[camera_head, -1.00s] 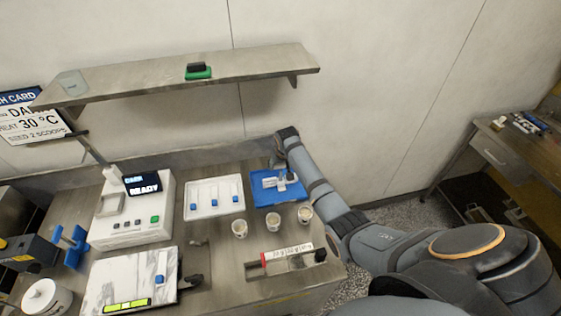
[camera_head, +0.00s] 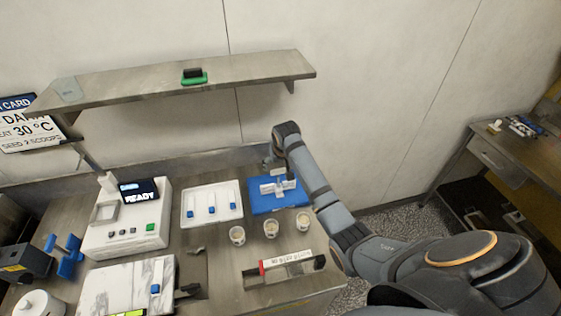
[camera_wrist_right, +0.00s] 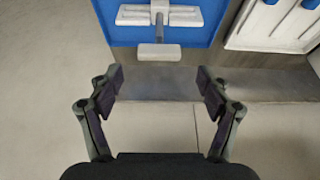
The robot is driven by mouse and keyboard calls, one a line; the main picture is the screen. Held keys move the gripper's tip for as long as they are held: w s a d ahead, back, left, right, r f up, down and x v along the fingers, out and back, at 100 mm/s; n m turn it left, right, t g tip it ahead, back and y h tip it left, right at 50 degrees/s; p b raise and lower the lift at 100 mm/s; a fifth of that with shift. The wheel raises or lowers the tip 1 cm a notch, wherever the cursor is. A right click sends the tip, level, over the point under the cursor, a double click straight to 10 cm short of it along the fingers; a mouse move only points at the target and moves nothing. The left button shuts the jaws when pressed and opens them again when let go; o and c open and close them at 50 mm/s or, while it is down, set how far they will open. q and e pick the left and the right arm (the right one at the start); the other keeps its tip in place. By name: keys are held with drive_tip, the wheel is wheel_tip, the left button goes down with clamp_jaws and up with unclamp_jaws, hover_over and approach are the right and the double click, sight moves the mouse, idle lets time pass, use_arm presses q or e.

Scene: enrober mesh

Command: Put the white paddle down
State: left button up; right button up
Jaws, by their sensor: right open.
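The white paddle (camera_head: 280,187) lies in the blue tray (camera_head: 262,206) at the right end of the bench. In the right wrist view the paddle (camera_wrist_right: 158,50) shows a white crossbar, a thin grey shaft and a small white block at its near end. The blue tray (camera_wrist_right: 120,36) is under it. My right gripper (camera_wrist_right: 158,84) is open and empty, with its fingers apart and clear of the paddle. In the head view my right gripper (camera_head: 274,165) is just behind the paddle, partly hidden by its own wrist. My left gripper is not in view.
A white tray (camera_head: 190,217) with several blue-ended tools stands left of the blue tray. Three small cups (camera_head: 270,229) stand in front. A white machine (camera_head: 125,233), a marble slab (camera_head: 105,285) and a red-ended tool (camera_head: 285,264) are nearby. A shelf (camera_head: 240,72) hangs above.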

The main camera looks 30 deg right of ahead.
drive_tip(key=b+v, duration=0.1)
drive_tip(key=v, duration=0.5)
drive_tip(key=shift+s, duration=0.1)
